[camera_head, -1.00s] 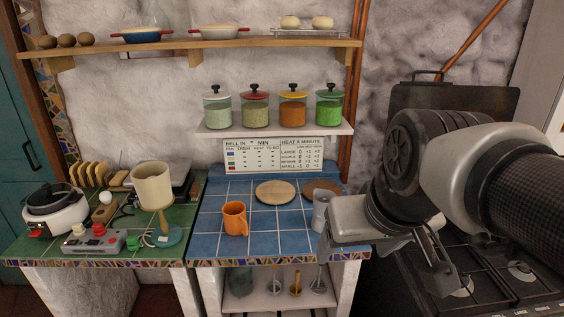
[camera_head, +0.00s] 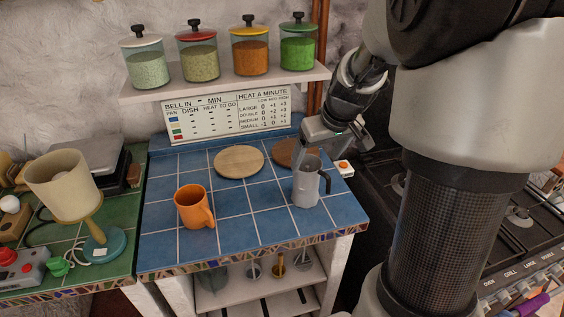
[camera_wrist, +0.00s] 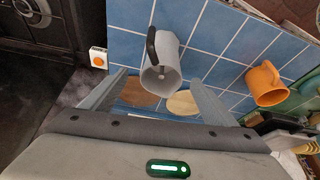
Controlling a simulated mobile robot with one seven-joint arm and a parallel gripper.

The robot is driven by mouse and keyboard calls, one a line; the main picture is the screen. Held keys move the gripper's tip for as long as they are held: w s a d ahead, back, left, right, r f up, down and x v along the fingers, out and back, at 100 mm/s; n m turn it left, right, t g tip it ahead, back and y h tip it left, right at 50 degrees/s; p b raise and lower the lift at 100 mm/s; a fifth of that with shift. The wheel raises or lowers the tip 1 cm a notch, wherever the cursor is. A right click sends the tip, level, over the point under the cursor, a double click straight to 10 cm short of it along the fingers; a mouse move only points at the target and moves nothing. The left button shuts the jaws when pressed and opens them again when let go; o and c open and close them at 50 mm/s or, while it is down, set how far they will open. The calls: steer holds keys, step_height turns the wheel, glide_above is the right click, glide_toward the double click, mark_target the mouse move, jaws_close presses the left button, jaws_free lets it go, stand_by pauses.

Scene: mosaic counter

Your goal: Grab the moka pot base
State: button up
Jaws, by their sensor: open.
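The moka pot base (camera_head: 306,183) is a grey faceted metal vessel with a black handle, upright near the right edge of the blue tiled counter (camera_head: 255,222). In the wrist view the moka pot base (camera_wrist: 160,75) shows its open top, with the dark handle at its upper left. My gripper (camera_head: 335,150) is behind and above the pot in the head view. In the wrist view my gripper (camera_wrist: 152,82) is open, one finger on each side of the pot's rim. Whether either finger touches the pot cannot be told.
An orange mug (camera_head: 194,207) stands to the left on the blue tiles. Two round wooden boards, one light (camera_head: 239,161) and one darker (camera_head: 290,152), lie behind. A small white box with an orange button (camera_head: 344,168) is right of the pot. A shelf with jars (camera_head: 224,82) hangs above.

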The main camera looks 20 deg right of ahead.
mark_target(305, 191)
steer(key=x, duration=0.9)
steer(key=shift+w+a, duration=0.2)
steer(key=shift+a, duration=0.05)
steer(key=shift+r, duration=0.1)
steer(key=shift+c, duration=0.3)
steer(key=c, duration=1.7)
